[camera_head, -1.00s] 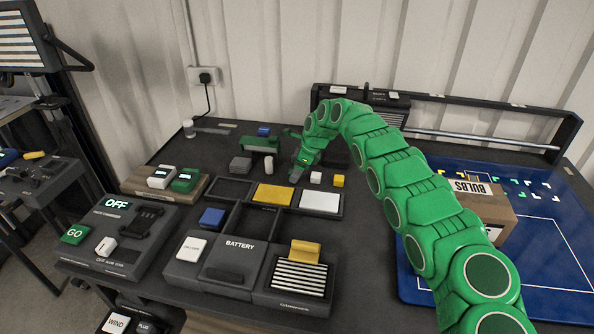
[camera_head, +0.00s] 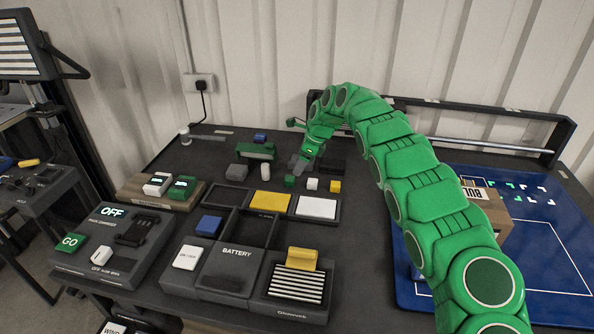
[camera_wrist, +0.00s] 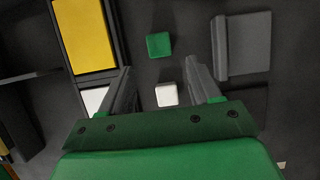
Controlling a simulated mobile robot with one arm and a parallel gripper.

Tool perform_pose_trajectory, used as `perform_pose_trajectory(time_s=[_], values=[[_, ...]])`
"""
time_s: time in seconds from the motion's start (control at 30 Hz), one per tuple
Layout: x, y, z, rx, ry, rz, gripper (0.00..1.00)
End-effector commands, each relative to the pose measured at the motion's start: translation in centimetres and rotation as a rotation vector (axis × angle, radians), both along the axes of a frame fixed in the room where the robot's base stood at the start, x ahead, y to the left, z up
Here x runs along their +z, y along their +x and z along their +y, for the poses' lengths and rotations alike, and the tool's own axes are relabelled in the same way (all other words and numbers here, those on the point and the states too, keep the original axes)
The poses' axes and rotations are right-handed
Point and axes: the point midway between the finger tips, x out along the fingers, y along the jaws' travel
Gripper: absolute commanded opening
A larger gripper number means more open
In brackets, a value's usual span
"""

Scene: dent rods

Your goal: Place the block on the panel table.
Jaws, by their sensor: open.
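Three small cubes stand on the dark table (camera_head: 160,268): green (camera_head: 289,181), white (camera_head: 312,184) and yellow (camera_head: 335,186). I cannot tell which block the task means. My gripper (camera_head: 298,168) is behind the green and white cubes in the head view, and its fingertips are hard to make out. In the wrist view, my gripper (camera_wrist: 158,78) is open and empty. There the green cube (camera_wrist: 158,45) lies beyond the fingertips, and the white cube (camera_wrist: 166,95) shows in the gap between the fingers.
A tray with yellow (camera_head: 270,201) and white (camera_head: 317,207) plates lies in front of the cubes. A grey block (camera_head: 237,172) and a dark green piece (camera_head: 256,151) stand to the left. A cardboard box (camera_head: 487,205) sits on the blue board (camera_head: 560,255) at the right.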

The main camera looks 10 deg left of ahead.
Motion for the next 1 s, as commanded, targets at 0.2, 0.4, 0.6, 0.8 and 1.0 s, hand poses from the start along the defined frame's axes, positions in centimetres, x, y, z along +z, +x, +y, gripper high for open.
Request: perform_pose_trajectory(time_s=[0.2, 0.4, 0.6, 0.8, 1.0], values=[[2.6, 0.0, -1.1, -0.001, 0.0, -0.001, 0.63], [4.5, -0.1, -1.9, 0.001, -0.002, 0.002, 0.63], [5.0, -0.1, -2.1, 0.0, -0.001, 0.003, 0.63], [5.0, -0.1, -2.1, 0.0, -0.001, 0.003, 0.63], [5.0, 0.0, -2.1, 0.001, -0.001, 0.002, 0.63]])
